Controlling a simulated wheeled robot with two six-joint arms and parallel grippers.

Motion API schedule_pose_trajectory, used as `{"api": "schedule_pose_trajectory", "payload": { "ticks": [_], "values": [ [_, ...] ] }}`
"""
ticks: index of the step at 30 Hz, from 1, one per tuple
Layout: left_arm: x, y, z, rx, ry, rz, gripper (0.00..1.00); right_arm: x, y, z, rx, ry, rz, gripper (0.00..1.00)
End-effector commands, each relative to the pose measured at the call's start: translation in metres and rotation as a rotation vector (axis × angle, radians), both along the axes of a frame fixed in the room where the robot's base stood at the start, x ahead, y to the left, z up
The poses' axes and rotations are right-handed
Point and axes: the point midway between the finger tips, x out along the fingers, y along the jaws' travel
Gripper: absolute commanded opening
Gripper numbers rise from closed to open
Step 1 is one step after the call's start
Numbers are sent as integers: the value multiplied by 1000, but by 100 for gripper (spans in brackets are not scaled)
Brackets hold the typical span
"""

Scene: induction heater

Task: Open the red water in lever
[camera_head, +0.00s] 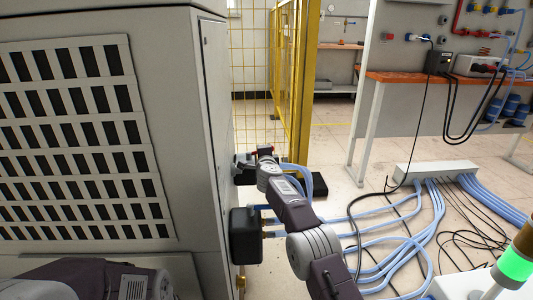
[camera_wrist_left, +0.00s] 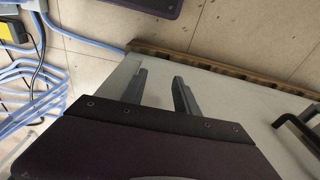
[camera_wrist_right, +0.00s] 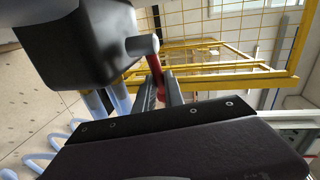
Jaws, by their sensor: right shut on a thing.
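The red water in lever (camera_wrist_right: 155,70) shows in the right wrist view, joined to a grey round fitting (camera_wrist_right: 142,46) beside a black box (camera_wrist_right: 75,42). My right gripper (camera_wrist_right: 161,90) is shut on the lever, with the red part between its two fingers. In the head view my right gripper (camera_head: 262,156) is at the right side of the grey cabinet (camera_head: 211,120), and its wrist hides most of the lever. My left gripper (camera_wrist_left: 163,88) is open and empty in the left wrist view, over a light panel. Its fingers are not visible in the head view.
Blue hoses (camera_head: 385,215) run across the floor from a grey manifold (camera_head: 435,172). A second black box (camera_head: 246,235) sits low on the cabinet side. A yellow mesh fence (camera_head: 290,80) stands behind. A workbench (camera_head: 420,77) is at the back right.

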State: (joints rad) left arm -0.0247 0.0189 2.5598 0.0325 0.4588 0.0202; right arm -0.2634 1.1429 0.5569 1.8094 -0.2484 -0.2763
Motion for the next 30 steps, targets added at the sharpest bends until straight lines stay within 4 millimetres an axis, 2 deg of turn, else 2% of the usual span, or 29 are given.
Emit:
{"api": "schedule_pose_trajectory", "payload": {
  "ticks": [16, 17, 18, 26, 30],
  "values": [
    [0, 0, 1, 0, 0, 0, 36, -1, 1, -4, 1, 2, -23, 0],
    [0, 0, 1, 0, 0, 0, 36, -1, 1, -4, 1, 2, -23, 19],
    [0, 0, 1, 0, 0, 0, 36, -1, 1, -4, 0, 2, -23, 22],
    [0, 0, 1, 0, 0, 0, 36, -1, 0, -2, 0, -1, -22, 22],
    [0, 0, -10, 0, 0, 0, 36, -4, 0, -4, 0, -1, -22, 22]
  ]
}}
